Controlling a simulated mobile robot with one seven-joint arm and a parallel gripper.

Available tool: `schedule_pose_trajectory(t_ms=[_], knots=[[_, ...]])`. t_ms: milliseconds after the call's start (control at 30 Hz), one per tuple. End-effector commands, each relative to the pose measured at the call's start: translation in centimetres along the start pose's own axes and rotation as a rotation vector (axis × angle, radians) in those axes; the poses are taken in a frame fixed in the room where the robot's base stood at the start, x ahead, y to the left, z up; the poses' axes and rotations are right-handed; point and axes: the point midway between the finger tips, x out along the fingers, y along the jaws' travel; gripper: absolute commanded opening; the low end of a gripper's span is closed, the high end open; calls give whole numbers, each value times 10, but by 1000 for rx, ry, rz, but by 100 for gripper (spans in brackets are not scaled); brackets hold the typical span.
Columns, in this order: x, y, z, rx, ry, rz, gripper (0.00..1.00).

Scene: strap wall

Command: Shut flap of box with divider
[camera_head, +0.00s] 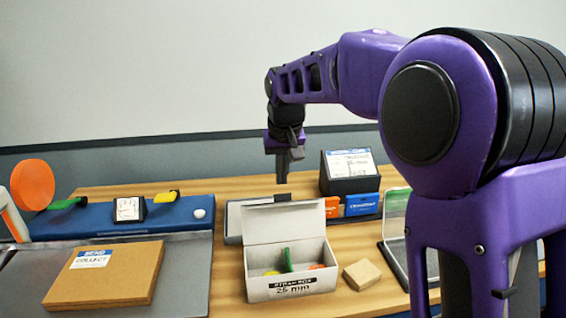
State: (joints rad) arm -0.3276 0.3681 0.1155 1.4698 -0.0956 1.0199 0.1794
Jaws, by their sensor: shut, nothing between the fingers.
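A white box (291,287) with a printed front label stands on the wooden table near the middle of the head view. Its flap (284,222) stands up at the back, so the box is open. A green divider (288,260) shows inside, with a yellow piece on its left and an orange piece on its right. My gripper (282,180) points down above and behind the raised flap, apart from it. Its fingers are shut with nothing between them.
A tan block (362,275) lies right of the box. A brown carton (104,276) lies on a grey tray at left. Behind stand a dark labelled stand (350,184) and orange and blue pieces. A grey case (233,222) sits behind the flap. My purple arm covers the right side.

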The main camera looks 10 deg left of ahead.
Motion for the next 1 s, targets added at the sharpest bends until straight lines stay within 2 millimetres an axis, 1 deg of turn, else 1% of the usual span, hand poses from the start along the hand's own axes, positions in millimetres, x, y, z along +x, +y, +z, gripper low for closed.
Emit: schedule_pose_trajectory(t_ms=[33, 133, 167, 200, 400, 600, 1000], knots=[[14, 0, 1, 0, -4, 1, 0], [33, 0, 1, 1, -2, 0, 0], [23, 0, 5, 1, 3, 0, 0], [18, 0, 10, 1, 4, 0, 0], [6, 0, 27, 1, 2, 1, 0], [2, 0, 31, 1, 1, 1, 0], [3, 0, 30, 1, 5, 1, 0]])
